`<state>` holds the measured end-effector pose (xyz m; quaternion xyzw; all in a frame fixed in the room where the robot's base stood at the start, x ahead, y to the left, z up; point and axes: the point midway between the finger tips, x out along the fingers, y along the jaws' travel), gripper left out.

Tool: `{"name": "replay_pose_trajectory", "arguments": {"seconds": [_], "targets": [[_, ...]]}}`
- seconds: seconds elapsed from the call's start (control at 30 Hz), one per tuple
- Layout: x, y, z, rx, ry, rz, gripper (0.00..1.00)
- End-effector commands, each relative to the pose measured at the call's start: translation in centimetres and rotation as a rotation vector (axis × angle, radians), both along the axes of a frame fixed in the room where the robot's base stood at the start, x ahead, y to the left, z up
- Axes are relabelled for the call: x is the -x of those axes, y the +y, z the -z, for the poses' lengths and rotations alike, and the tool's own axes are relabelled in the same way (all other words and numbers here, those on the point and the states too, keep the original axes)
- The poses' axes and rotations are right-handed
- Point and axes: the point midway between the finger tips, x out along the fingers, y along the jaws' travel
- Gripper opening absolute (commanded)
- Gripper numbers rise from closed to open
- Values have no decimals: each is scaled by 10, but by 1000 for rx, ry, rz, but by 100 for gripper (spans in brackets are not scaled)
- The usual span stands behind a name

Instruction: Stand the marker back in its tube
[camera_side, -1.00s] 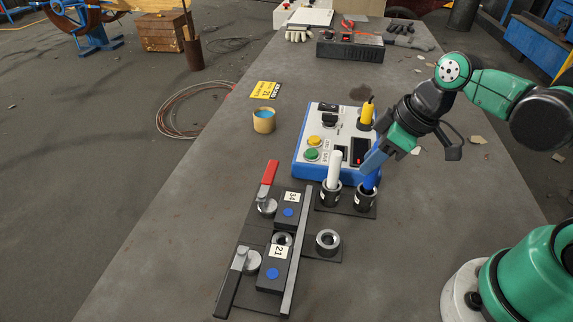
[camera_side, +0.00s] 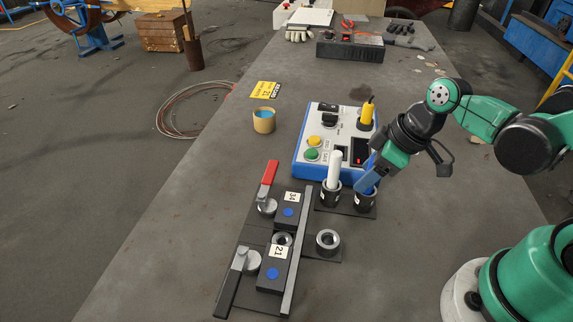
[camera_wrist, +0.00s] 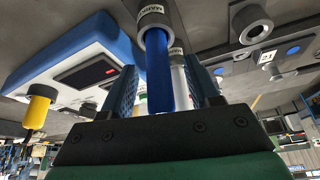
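The blue marker (camera_wrist: 160,80) stands with one end inside a dark tube with a white label, which shows in the wrist view (camera_wrist: 154,17) and as the right-hand tube in the side view (camera_side: 365,202). My gripper (camera_side: 364,187) is low, just above that tube. In the wrist view, my gripper (camera_wrist: 161,82) has one finger on each side of the blue marker, with a visible gap on both sides. It looks open around the marker. In the side view my fingers hide most of the blue marker. A white marker (camera_side: 334,168) stands in the left-hand tube (camera_side: 330,195).
A blue-and-white control box (camera_side: 310,168) with buttons and a yellow part (camera_side: 366,114) stands just behind the tubes.

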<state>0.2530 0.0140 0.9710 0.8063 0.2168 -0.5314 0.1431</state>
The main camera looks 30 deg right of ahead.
Motion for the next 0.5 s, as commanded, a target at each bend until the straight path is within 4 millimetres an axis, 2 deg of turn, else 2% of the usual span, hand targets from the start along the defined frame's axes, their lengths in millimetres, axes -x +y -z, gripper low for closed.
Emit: {"name": "replay_pose_trajectory", "arguments": {"seconds": [0.27, 0.5], "targets": [[1, 0, -4, 0, 0, 0, 55], [8, -5, -24, 0, 0, 2, 55]]}}
